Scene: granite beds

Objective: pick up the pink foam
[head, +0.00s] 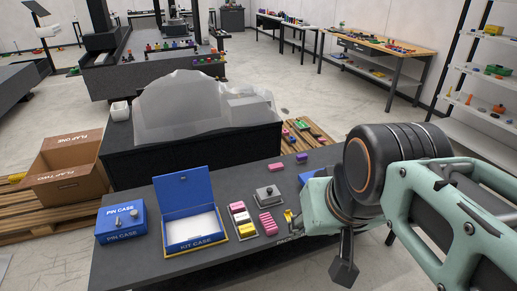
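Several pink pieces that could be the foam lie on the dark bench. Pink blocks (238,207) lie in a small tray with white and yellow pieces, right of the open blue kit case (187,207). A ridged pink piece (268,223) lies just right of that tray. A single pink block (276,167) lies farther back. My gripper (344,272) is at the lower right, in front of the bench edge, apart from the pink pieces. Only a dark finger part of it shows clearly; my arm hides the rest.
A closed blue pin case (120,221) stands at the bench's left end. A grey block with a knob (268,194) and a purple block (301,158) are also on the bench. A translucent-covered block (200,105) stands behind. An open cardboard box (68,170) is at left.

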